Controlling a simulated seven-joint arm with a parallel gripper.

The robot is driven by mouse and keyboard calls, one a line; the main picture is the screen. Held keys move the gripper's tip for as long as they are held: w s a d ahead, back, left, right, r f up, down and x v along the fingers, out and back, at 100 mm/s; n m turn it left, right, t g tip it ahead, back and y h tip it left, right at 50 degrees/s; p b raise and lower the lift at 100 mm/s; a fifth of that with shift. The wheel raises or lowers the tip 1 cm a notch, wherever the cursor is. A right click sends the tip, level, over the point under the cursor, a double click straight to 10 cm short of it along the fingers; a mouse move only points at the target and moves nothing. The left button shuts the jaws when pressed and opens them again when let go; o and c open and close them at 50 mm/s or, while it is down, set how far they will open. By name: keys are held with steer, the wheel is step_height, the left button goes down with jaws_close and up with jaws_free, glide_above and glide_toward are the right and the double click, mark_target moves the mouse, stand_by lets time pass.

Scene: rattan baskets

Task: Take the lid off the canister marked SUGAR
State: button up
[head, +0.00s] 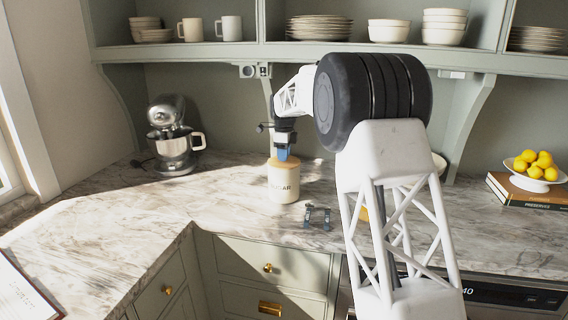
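The cream canister (283,187) stands upright on the marble counter near the middle. Its label is small; the letters look like SUGAR, partly unclear. A tan, wood-coloured lid (272,163) sits on top of it. My gripper (284,156) points down right over the lid, with a blue finger at or just above the lid's top. The view does not show whether it touches the lid or a knob, nor how far apart the fingers are. My own arm fills the right centre and hides part of the counter.
A small dark metal stand (318,217) is just right of the canister. A stand mixer (173,140) is at the left, a bowl of lemons (534,178) on books at the right. A shelf (230,50) with dishes hangs above. Counter left of the canister is clear.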

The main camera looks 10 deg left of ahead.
steer(key=c, duration=0.5)
steer(key=shift+r, duration=0.2)
steer(key=shift+r, duration=1.7)
steer(key=shift+s+d+f, duration=0.1)
steer(key=shift+s, duration=0.15)
steer(key=shift+s+d+r, duration=0.25)
steer(key=shift+s+d, duration=0.8)
steer(key=shift+s, duration=1.3)
steer(key=shift+s+d+r, duration=0.2)
steer(key=shift+s+d, duration=0.9)
steer(key=shift+s, duration=1.25)
steer(key=shift+s+d+r, duration=0.25)
steer(key=shift+s+d, duration=0.8)
steer(key=shift+s, duration=1.3)
